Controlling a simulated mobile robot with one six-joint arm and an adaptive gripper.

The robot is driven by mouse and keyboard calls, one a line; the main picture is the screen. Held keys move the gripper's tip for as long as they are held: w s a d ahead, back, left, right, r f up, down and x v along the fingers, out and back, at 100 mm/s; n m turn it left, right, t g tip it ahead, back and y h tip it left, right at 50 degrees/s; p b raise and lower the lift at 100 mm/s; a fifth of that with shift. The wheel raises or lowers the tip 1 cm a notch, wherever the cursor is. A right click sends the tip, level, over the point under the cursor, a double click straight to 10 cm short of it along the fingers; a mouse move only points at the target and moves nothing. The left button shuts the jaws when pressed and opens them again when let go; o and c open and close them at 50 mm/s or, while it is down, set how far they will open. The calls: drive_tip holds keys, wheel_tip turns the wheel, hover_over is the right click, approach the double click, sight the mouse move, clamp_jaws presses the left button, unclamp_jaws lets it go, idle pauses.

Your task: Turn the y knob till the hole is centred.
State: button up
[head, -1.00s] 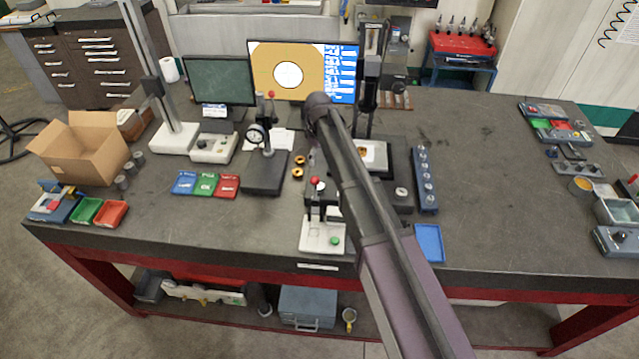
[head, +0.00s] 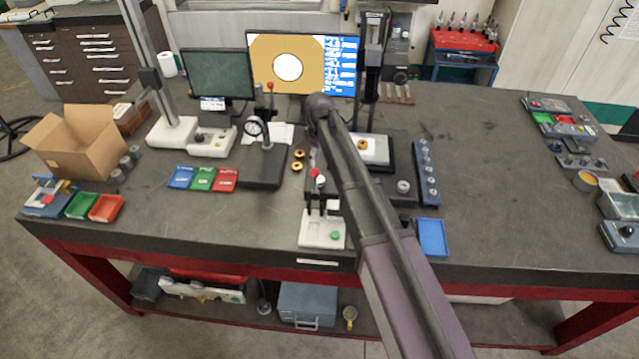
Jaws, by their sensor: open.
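The monitor (head: 340,72) at the back shows a tan shape with a round white hole (head: 287,67), which appears near the middle of the picture area. Behind my arm stands the measuring stage, with a pale plate (head: 378,154) and a small brass part (head: 362,145) on it. A silver knob (head: 403,187) sits at the stage's front right. I cannot tell whether it is the y knob. My forearm crosses in front of the stage and covers its left side. My gripper cannot be made out; the arm hides that area.
A white fixture with a green button (head: 334,236) and a red-knobbed lever stands left of my arm. A dial gauge stand (head: 262,168) is farther left. A blue strip of knobs (head: 426,172) and a blue tray (head: 432,238) lie right.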

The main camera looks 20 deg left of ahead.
sight(319, 179)
drive_tip(key=shift+f+b, duration=4.9)
drive_tip(key=shift+f, duration=0.25)
drive_tip(key=c, duration=1.1)
